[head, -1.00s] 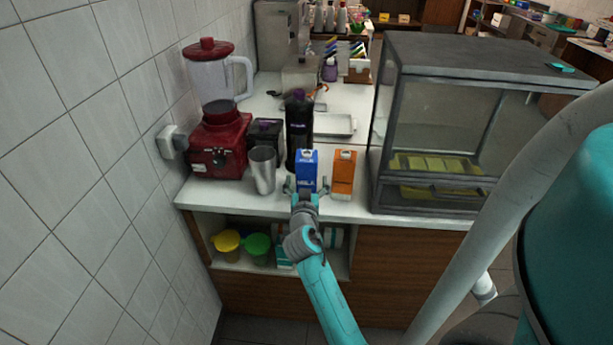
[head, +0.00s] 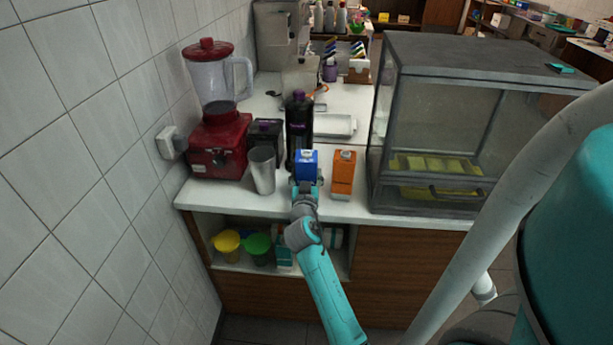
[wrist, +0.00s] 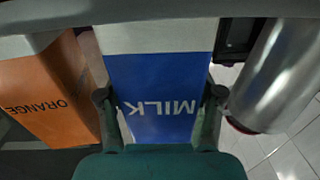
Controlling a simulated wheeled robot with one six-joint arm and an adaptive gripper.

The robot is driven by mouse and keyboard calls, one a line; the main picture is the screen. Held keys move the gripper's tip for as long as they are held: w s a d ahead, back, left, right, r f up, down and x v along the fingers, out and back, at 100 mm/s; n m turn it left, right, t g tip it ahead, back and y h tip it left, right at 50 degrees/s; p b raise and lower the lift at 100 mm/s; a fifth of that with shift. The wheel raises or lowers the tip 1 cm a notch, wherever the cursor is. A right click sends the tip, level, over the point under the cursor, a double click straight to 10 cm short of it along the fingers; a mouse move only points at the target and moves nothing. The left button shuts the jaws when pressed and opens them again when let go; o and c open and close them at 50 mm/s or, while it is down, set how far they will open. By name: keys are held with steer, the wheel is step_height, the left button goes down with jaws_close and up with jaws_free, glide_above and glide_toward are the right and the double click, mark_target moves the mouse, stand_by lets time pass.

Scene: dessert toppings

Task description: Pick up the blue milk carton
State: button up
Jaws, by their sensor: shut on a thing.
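The blue milk carton (head: 306,166) stands upright near the front edge of the counter, with a white top. In the wrist view the blue milk carton (wrist: 160,90) fills the middle, its MILK lettering upside down. My gripper (head: 306,182) is at the carton's front in the head view. In the wrist view my gripper (wrist: 160,96) has one fingertip on each side of the carton, shut on it. The carton's lower part is hidden by my gripper in the head view.
An orange carton (head: 343,175) stands just right of the milk. A metal cup (head: 262,170) stands to the left, and a dark bottle (head: 299,125) behind. A red blender (head: 218,140) is at the left wall, a glass display case (head: 440,125) at the right.

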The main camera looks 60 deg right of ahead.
steer(key=shift+r, duration=0.2)
step_height(320, 180, up, 27)
steer(key=m+g+h, duration=0.1)
steer(key=m+g, duration=0.1)
steer(key=g, duration=0.2)
glide_above(299, 152)
step_height(299, 152, down, 12)
steer(key=shift+f, duration=0.25)
steer(key=a+f+g, duration=0.2)
steer(key=a+f, duration=0.2)
steer(key=f, duration=0.6)
steer(key=shift+f+n+g+h, duration=0.3)
steer(key=shift+f+n+h, duration=0.05)
steer(key=shift+n+h, duration=0.05)
steer(key=shift+w+r, duration=0.1)
steer(key=shift+r, duration=0.05)
steer(key=shift+w+r+n, duration=0.1)
steer(key=shift+r+n, duration=0.45)
steer(key=shift+n, duration=0.15)
steer(key=shift+r, duration=0.1)
